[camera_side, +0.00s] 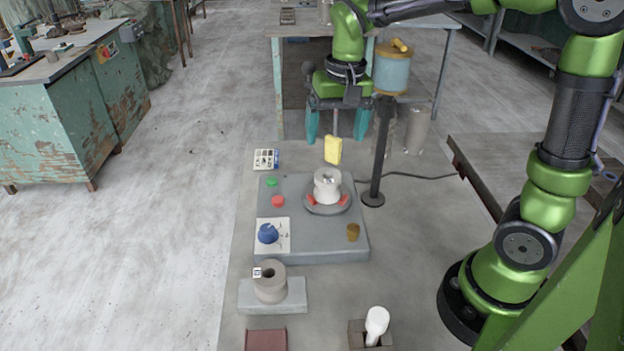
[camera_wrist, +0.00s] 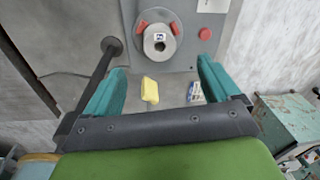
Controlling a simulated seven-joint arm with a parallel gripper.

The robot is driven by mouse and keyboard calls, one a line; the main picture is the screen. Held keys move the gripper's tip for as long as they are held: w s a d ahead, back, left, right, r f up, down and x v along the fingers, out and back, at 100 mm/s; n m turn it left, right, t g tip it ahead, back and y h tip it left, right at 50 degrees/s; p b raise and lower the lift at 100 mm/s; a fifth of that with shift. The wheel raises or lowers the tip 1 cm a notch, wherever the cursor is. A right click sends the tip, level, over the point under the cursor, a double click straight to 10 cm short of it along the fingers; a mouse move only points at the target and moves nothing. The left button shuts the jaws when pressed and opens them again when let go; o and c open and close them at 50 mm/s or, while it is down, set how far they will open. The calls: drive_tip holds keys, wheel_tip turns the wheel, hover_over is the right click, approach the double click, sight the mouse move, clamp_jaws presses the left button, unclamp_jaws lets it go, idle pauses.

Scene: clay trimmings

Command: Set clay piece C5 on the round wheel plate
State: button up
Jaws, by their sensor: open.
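A pale grey, spool-shaped clay piece (camera_side: 327,187) stands upright on the round wheel plate (camera_side: 326,209), between red pads. In the wrist view this clay piece (camera_wrist: 160,49) shows its open top and a small label, too small to read. A second, similar clay piece (camera_side: 270,285) with a small tag sits on a pale grey block (camera_side: 292,304) in front of the wheel base. I cannot read which piece is C5. My gripper (camera_side: 336,138) is open and empty, above the bench behind the wheel; its teal fingers also show in the wrist view (camera_wrist: 161,69).
A yellow block (camera_side: 333,151) is behind the wheel, near a black post (camera_side: 376,160). On the grey wheel base (camera_side: 310,250) are buttons, a blue lump (camera_side: 268,233) and a brown cup (camera_side: 353,232). A white-topped tool (camera_side: 376,322) stands in a holder at the front.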

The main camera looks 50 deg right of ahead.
drive_tip(key=s+a+r+n+t+y, duration=0.1)
drive_tip(key=s+a+r+n+t, duration=0.2)
drive_tip(key=s, duration=0.9)
drive_tip(key=t, duration=0.3)
drive_tip(key=shift+s+y, duration=0.15)
drive_tip(key=shift+y, duration=0.15)
